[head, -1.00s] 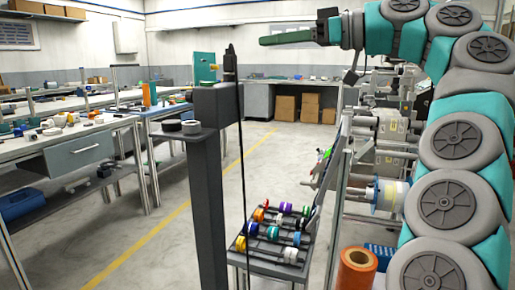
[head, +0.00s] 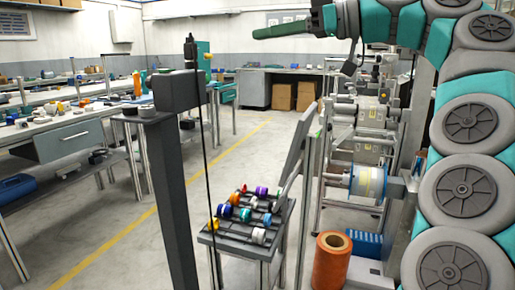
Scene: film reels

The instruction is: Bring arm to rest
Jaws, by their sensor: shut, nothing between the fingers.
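My arm rises along the right side of the head view and bends left at the top. My gripper (head: 281,30) is at the upper middle, a dark green finger shape pointing left. It is shut, with nothing held in it. It hangs in the air, apart from the benches and the cart.
A small cart (head: 233,245) with several coloured reels (head: 262,191) stands below my gripper. A dark post (head: 170,200) is left of it. An orange roll (head: 332,262) and a machine with a spool (head: 368,181) are at right. Benches (head: 60,128) line the left. The floor (head: 110,215) between is clear.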

